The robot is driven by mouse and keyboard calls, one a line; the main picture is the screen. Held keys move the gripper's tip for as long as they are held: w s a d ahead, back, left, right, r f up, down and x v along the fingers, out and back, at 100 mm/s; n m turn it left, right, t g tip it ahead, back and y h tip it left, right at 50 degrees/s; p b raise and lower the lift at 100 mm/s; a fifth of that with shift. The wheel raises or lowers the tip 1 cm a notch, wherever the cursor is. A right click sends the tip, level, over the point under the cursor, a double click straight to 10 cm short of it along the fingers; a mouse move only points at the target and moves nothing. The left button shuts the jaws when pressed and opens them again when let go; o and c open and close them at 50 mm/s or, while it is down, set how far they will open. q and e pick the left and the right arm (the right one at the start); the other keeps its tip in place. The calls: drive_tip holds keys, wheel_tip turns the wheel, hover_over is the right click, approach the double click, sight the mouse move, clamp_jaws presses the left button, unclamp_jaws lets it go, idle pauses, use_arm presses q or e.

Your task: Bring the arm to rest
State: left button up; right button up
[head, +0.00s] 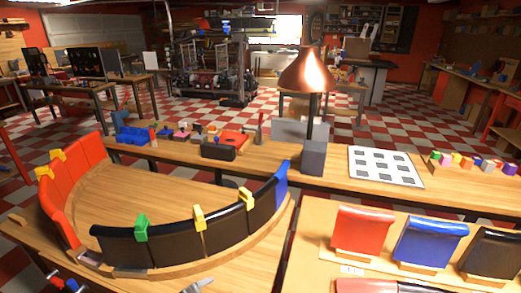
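Neither of my grippers can be made out in the head view. A curved ring assembly stands on the left wooden table (240,270). Its red panels (88,160) stand at the left, and black panels (225,228) run along the near side. A blue panel (282,183) stands at the right end. Yellow clips (199,217) and a green clip (141,228) sit on the panels' top edges. On the right table, a loose red panel (361,230), blue panel (428,241) and black panel (492,253) stand upright in wooden holders.
A copper lamp (308,72) stands on the bench behind. A white board with grey squares (385,166) and several coloured blocks (468,162) lie to its right. A blue bin (133,134) is at the left. Small partly cropped items lie along the bottom edge.

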use_arm(q)
drive_tip(key=s+a+f+n+g+y, duration=0.4)
drive_tip(key=s+a, duration=0.3)
drive_tip(key=s, duration=0.4)
drive_tip(key=s+a+f+n+g+y, duration=0.1)
drive_tip(key=s+a+f+n+g, duration=0.15)
drive_tip(key=s+a+n, duration=0.6)
wheel_tip(320, 180, down, 26)
drive_tip(key=s+d+f+m, duration=0.1)
drive_tip(key=s+d+m, duration=0.2)
drive_tip(key=s+a+f+g, duration=0.2)
drive_tip(key=s+a+f, duration=0.1)
drive_tip(key=s+f, duration=1.3)
drive_tip(key=shift+s+a+y, duration=0.15)
drive_tip(key=shift+s+y, duration=0.1)
drive_tip(key=shift+y, duration=0.05)
